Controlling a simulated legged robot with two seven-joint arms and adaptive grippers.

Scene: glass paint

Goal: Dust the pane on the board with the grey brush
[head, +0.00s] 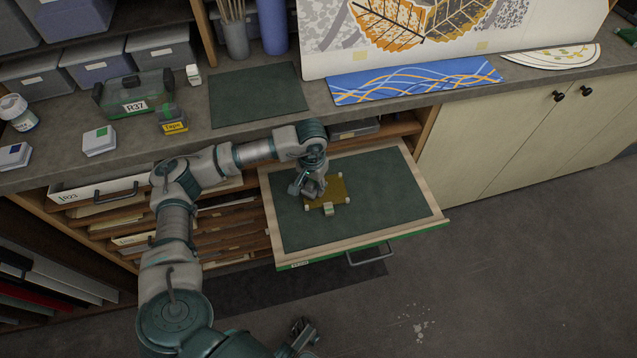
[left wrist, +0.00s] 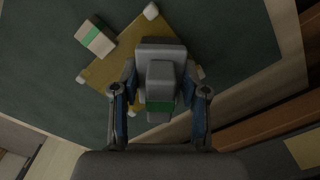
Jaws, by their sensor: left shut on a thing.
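The board (head: 432,212) is pulled out under the counter and carries a dark green mat. The amber pane (head: 342,192) lies on the mat with small white pads at its corners; it also shows in the left wrist view (left wrist: 105,72). My left gripper (head: 311,190) is over the pane's left part, shut on the grey brush (left wrist: 161,80), which has a green band. The brush hides part of the pane; I cannot tell whether it touches the glass. What looks like my right gripper (head: 302,332) is low at the bottom edge, its fingers unclear.
A small white block with a green band (head: 328,209) sits at the pane's near edge. The counter (head: 330,118) above holds a green mat (head: 258,95), a blue patterned panel (head: 415,80) and a clear green box (head: 133,93). Open floor lies to the right.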

